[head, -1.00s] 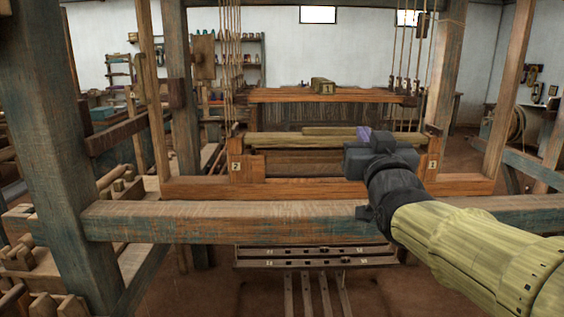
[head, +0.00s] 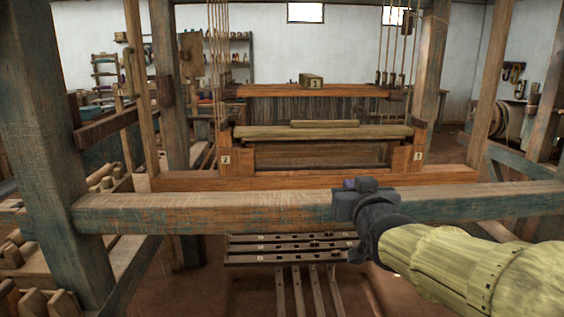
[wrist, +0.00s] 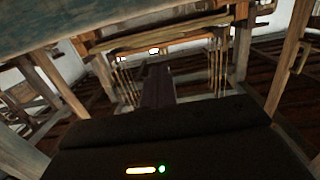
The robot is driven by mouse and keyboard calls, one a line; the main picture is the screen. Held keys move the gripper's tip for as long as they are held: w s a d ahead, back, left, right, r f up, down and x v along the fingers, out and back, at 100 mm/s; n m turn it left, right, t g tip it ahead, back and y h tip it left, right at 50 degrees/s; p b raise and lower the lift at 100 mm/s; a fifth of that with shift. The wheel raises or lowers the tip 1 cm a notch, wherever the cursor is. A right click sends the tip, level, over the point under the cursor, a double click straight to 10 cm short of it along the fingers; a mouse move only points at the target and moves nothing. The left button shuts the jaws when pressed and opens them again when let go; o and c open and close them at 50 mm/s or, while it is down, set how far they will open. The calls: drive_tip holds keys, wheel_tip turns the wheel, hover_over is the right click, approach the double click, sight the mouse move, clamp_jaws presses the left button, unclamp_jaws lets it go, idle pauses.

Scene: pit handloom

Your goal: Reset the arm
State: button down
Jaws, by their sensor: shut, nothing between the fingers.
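My gripper (head: 350,186) shows in the head view at the end of my pale green arm, in front of the loom's front beam (head: 250,209). It points away from me toward the loom, and its dark body covers part of the beam. Its fingers are mostly hidden behind that body; a small purple part shows at its far side. In the wrist view the dark gripper body (wrist: 160,140) fills the lower part, with a purplish finger piece (wrist: 158,87) beyond it. The gripper is shut and holds nothing.
The loom's batten (head: 320,132) and lower frame rail (head: 300,180) lie beyond the front beam. Treadles (head: 290,247) sit below it. A thick post (head: 45,140) stands at left, with wooden racks beside it. Open floor shows at lower right.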

drive_tip(key=s+d+f+g+b, duration=0.1)
drive_tip(key=s+f+g+b, duration=0.2)
drive_tip(key=f, duration=0.9)
drive_tip(key=s+f+g+b, duration=0.15)
drive_tip(key=f+g, duration=0.25)
drive_tip(key=f, duration=0.7)
drive_tip(key=s+f+g+b, duration=0.3)
drive_tip(key=s+f+g, duration=0.4)
drive_tip(key=s+f, duration=0.8)
wheel_tip(320, 180, up, 37)
drive_tip(key=w+p, duration=0.1)
drive_tip(key=p, duration=3.7)
drive_tip(key=shift+w+d+m+h+p, duration=0.2)
drive_tip(key=shift+w+m+h+p, duration=0.1)
drive_tip(key=shift+w+h+p, duration=0.1)
drive_tip(key=shift+a, duration=0.1)
drive_tip(key=shift+s, duration=0.2)
drive_tip(key=shift+s+d, duration=0.15)
drive_tip(key=shift+d, duration=0.05)
